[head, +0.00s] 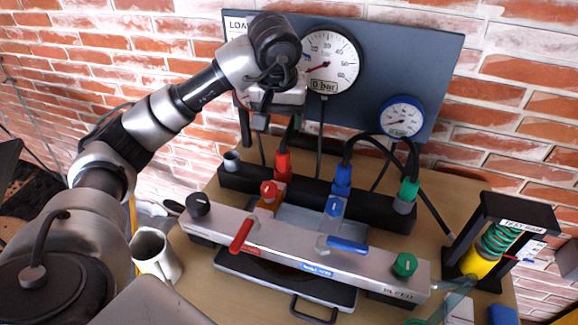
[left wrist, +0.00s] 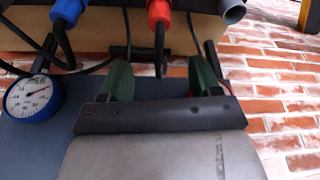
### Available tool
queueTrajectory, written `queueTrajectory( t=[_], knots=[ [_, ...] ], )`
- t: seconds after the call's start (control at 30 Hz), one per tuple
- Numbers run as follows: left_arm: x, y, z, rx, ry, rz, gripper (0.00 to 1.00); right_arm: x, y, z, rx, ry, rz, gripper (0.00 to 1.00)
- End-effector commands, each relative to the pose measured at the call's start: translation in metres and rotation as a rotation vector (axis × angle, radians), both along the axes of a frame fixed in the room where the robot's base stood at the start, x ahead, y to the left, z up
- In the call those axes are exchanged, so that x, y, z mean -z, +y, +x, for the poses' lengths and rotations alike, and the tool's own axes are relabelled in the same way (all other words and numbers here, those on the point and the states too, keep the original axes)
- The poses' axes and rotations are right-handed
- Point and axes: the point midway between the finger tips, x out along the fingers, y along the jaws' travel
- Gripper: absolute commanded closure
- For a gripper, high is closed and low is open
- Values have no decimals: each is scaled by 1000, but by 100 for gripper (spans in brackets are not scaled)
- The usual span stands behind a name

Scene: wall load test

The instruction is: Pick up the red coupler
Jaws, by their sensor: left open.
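The red coupler (head: 283,165) stands upright at the left part of the black manifold bar, with a dark hose rising from its top. It also shows at the top of the left wrist view (left wrist: 159,12), with its hose hanging between my fingers in the picture. My left gripper (head: 261,121) is above and a little left of the coupler, in front of the gauge board. Its two green-padded fingers (left wrist: 160,78) are apart with no coupler between them. My right gripper is in neither view.
The blue coupler (head: 343,178) and green coupler (head: 408,194) stand to the right on the same bar. The gauge board (head: 432,75) rises behind. A valve block (head: 290,248) with red and blue levers lies in front. A mug (head: 152,252) and test ram (head: 500,240) stand at the sides.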

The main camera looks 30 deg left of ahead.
Motion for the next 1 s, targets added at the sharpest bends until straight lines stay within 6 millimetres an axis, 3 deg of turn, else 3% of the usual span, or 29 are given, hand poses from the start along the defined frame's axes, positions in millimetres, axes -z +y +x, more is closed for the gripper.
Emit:
queueTrajectory(
  t=[0.07, 0.4, 0.57, 0.8, 1.0],
  knots=[
    [9, 1, 0, -1, 0, 1, 37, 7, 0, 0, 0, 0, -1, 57],
    [53, 5, 11, -1, 2, 0, 37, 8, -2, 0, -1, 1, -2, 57],
    [64, 6, 13, 0, 2, -1, 37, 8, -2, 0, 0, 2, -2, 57],
    [99, 9, 15, -1, 4, -1, 37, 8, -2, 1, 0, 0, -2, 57],
    [111, 11, 19, 0, 0, 0, 37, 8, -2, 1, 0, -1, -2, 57]
  ],
)
